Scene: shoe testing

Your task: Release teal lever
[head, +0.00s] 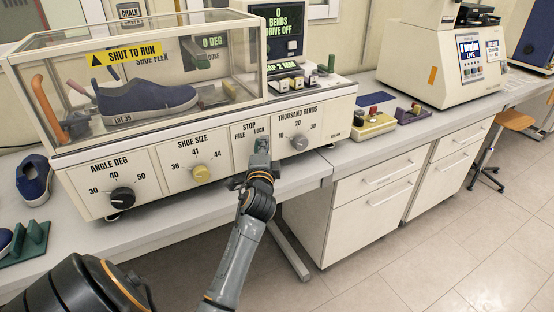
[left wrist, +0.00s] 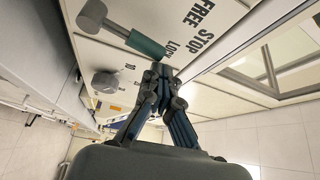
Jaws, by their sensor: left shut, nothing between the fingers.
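The teal lever (left wrist: 146,44) shows in the left wrist view on a pale panel, with a grey round end (left wrist: 92,16) and its teal end near the word LOCK. In the head view the lever (head: 261,145) is a small teal patch under STOP, FREE and LOCK, partly hidden by my gripper. My left gripper (left wrist: 160,78) is shut and empty, its fingertips close beside the teal end. I cannot tell whether they touch it. It also shows in the head view (head: 259,165), in front of the panel. My right gripper is not in view.
The cream shoe tester's panel also has a black knob (head: 122,197), a yellow knob (head: 202,173) and a grey knob (head: 299,142). A blue shoe (head: 148,98) sits inside its clear cover. Loose shoes lie at the left. The floor at the right is mostly clear.

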